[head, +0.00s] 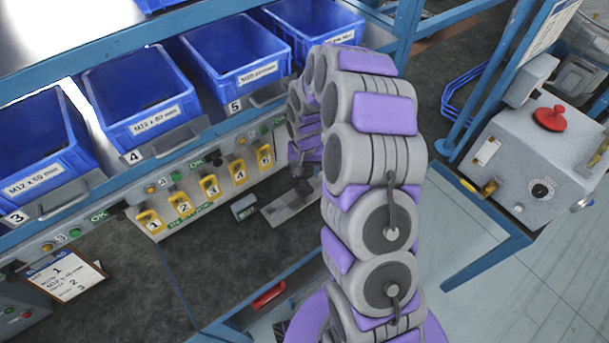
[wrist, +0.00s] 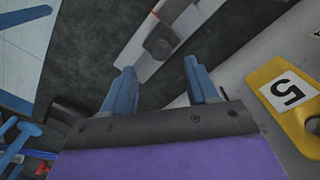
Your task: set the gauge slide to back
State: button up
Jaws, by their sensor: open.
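The gauge slide seems to be the pale flat rail in the wrist view (wrist: 178,28), with a dark round knob (wrist: 160,44) on it. In the head view the grey plate assembly (head: 288,207) lies on the bench, partly covered by my arm. My gripper (wrist: 162,84) is open, with two blue fingers apart and nothing between them. The knob appears ahead of the fingertips, between their lines; I see no contact. In the head view the end of my gripper (head: 304,183) is small and dark, above or beside the assembly. I cannot tell which end is back.
A small grey display block (head: 244,207) sits left of the plate. Blue bins (head: 140,100) fill the shelf above. A grey box with a red knob (head: 550,118) stands right.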

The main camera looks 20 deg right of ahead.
aim_at(306, 181)
notch_tip(306, 181, up, 12)
jog(key=p, duration=0.1)
jog(key=shift+d+r+p, duration=0.2)
jog(key=shift+p, duration=0.15)
jog(key=s+a+r+n, duration=0.35)
jog(key=s+r, duration=0.65)
jog(key=s, duration=0.5)
jog(key=s+a+r+g, duration=0.1)
jog(key=s+r, duration=0.1)
jog(key=s, duration=0.8)
jog(key=s+r, duration=0.1)
jog(key=s, duration=0.9)
jog(key=shift+s+a+r+n+g, duration=0.3)
jog(key=shift+a+r+n+g, duration=0.05)
jog(key=shift+a+g, duration=0.05)
